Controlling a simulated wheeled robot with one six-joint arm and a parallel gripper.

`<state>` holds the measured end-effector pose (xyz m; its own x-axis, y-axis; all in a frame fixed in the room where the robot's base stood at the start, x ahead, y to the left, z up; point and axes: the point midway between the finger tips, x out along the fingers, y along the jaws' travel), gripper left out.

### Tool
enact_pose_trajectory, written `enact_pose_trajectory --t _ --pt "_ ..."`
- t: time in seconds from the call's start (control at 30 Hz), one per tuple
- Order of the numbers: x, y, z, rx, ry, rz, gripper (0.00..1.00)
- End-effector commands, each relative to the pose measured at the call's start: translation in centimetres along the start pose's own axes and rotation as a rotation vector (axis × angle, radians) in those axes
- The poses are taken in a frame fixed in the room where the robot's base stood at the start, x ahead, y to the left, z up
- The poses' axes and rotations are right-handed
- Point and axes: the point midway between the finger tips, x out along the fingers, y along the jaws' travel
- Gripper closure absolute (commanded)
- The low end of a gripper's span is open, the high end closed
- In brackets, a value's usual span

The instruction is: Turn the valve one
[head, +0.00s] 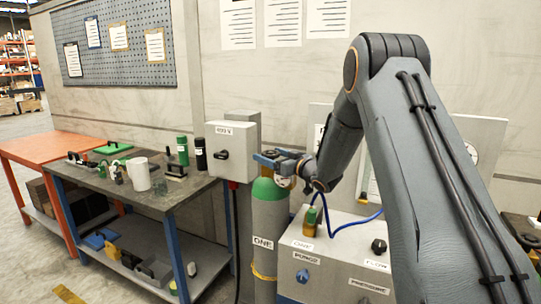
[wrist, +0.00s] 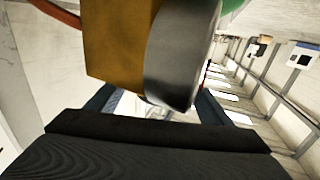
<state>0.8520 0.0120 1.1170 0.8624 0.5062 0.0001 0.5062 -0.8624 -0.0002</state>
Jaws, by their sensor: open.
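The grey gas cylinder marked ONE (head: 268,222), with a green shoulder, stands upright beside the workbench. My gripper (head: 268,160) is just above its top and hides most of its valve in the head view. In the wrist view a brass valve body (wrist: 118,42) and a dark grey round part (wrist: 178,55) fill the upper middle. My open gripper (wrist: 158,112) has one blue finger on each side below these parts. I cannot tell whether the fingers touch the dark part.
A grey box with a black knob (head: 232,148) is on the wall just left of the cylinder. A white panel (head: 325,262) with labelled knobs and a blue hose stands to the right. The workbench (head: 150,195) at left carries a white mug, bottles and tools.

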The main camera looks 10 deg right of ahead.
Motion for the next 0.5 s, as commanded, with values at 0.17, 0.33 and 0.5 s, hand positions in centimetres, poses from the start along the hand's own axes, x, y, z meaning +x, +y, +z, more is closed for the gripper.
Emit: enact_pose_trajectory --t 0.17,0.33,0.5 --pt "0.14 -0.12 0.04 0.000 0.000 -0.002 0.26" --pt "0.12 -0.12 0.03 0.000 0.000 -0.002 0.45" --pt "0.11 -0.11 0.03 0.000 0.000 -0.002 0.68"
